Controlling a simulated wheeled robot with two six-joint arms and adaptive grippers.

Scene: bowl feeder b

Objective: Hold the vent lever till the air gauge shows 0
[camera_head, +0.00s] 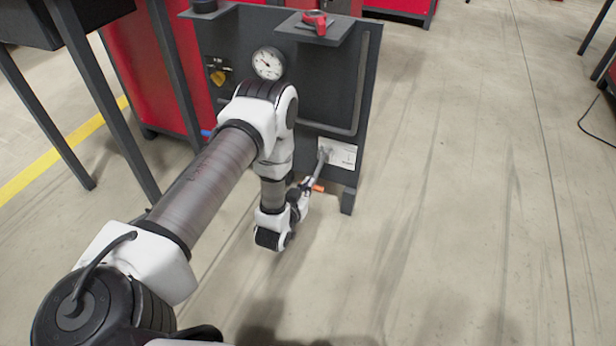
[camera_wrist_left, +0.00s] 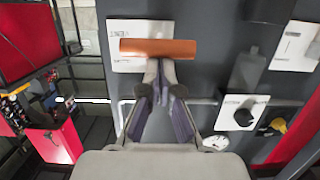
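The air gauge (camera_head: 268,62) is a round white dial on the upper part of the dark panel. Its needle is too small to read surely. The vent lever has an orange handle (camera_head: 318,187) on a grey rod low on the panel, before a white label. The orange handle (camera_wrist_left: 158,48) lies crosswise ahead of the fingers in the left wrist view. My left gripper (camera_head: 303,192) is at the lever. Its fingertips (camera_wrist_left: 160,68) are together, right at the handle's lower edge; contact is not clear. My right gripper is not in view.
The dark panel (camera_head: 330,85) has a small shelf with a red part (camera_head: 317,21) at its top. A yellow valve (camera_head: 218,76) is left of the gauge. Dark frame legs stand at the left. The floor (camera_head: 450,200) to the right is clear.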

